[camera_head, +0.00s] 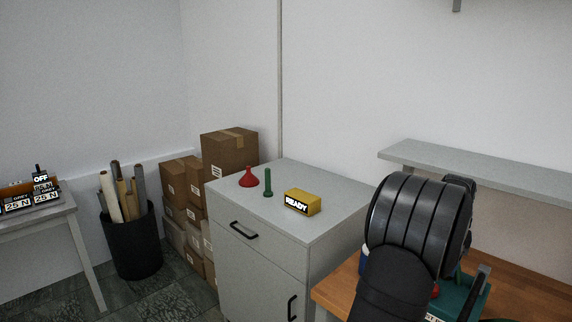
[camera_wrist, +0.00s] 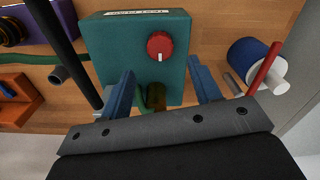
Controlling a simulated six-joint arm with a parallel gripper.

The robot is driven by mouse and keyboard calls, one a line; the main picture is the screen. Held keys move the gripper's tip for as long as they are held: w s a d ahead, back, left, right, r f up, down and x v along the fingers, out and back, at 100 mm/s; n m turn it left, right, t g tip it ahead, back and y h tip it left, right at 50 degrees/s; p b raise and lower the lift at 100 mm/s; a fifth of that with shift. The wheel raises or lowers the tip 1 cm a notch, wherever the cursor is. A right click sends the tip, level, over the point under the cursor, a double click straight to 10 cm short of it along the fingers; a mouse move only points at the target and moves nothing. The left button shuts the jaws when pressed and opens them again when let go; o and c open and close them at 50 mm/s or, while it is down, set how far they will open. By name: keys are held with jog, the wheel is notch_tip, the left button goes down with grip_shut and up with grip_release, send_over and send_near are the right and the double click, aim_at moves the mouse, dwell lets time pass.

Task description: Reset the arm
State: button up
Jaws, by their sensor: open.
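My gripper (camera_wrist: 160,70) shows in the wrist view with its two blue fingers apart. Nothing is clamped between them. It is over the front of a teal box (camera_wrist: 110,50) with a red round knob (camera_wrist: 160,46) and a label on top. A small brown-green cylinder (camera_wrist: 156,97) shows between the fingers, near the box's front; I cannot tell its distance from them.
The grey cabinet (camera_head: 335,192) holds a red funnel (camera_head: 249,178), a green cylinder (camera_head: 268,183) and a yellow READY block (camera_head: 302,202).

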notch_tip(320, 180, down, 7)
jog(key=shift+f, duration=0.1)
jog(key=shift+f+m, duration=0.1)
jog(key=shift+m, duration=0.2)
jog(key=m, duration=0.4)
jog(key=shift+m, duration=0.3)
jog(key=m, duration=0.5)
jog(key=shift+r, duration=2)
